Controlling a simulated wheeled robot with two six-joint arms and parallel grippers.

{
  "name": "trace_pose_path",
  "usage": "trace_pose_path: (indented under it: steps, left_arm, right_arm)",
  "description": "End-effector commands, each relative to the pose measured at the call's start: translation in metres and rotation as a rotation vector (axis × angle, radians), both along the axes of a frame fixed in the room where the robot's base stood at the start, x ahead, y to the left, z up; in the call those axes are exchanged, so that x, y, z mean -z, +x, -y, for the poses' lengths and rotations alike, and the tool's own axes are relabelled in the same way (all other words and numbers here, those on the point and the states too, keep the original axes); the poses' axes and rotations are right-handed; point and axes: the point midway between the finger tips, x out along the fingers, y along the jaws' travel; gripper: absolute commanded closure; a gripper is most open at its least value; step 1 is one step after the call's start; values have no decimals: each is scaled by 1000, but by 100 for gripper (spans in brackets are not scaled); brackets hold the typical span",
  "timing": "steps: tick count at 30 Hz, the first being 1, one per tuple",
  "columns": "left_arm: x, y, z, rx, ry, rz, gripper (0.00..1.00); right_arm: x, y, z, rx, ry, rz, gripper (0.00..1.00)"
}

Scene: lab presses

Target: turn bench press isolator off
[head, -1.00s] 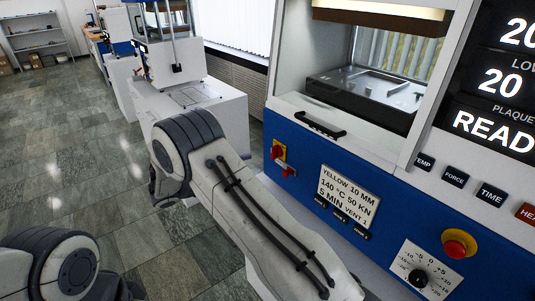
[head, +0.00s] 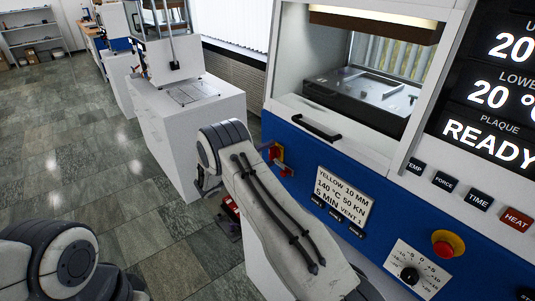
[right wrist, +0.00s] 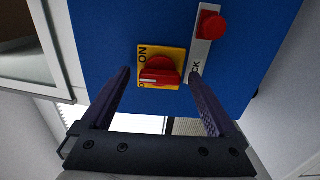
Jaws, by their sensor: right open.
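The bench press isolator is a red rotary knob on a yellow plate (right wrist: 149,55) marked ON, on the press's blue front, in the right wrist view. The knob's bar with a white mark lies about level in that view. In the head view the isolator (head: 277,153) shows at the blue panel's left end, partly hidden by my right arm. My right gripper (right wrist: 160,76) is open and empty, its fingers on either side of the knob in the picture. I cannot tell whether they touch the plate. My left gripper is out of view.
A red button or padlock (right wrist: 210,26) on a pale strip sits right beside the isolator. The press has a black handle (head: 316,128), a label card (head: 343,195) and a red stop button (head: 443,247). A white cabinet (head: 185,125) stands to the left; floor is open further left.

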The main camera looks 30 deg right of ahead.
Motion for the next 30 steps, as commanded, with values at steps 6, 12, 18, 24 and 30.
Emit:
trace_pose_path:
  steps: [6,12,18,24,30]
  left_arm:
    - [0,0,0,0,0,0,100]
    - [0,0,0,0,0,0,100]
    - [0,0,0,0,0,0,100]
    - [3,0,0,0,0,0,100]
    - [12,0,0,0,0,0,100]
  right_arm:
    - [0,0,2,0,0,0,6]
    - [0,0,2,0,0,-1,56]
    - [1,0,2,0,1,-2,92]
    - [2,0,1,0,-4,-36,92]
    - [3,0,1,0,-18,-139,92]
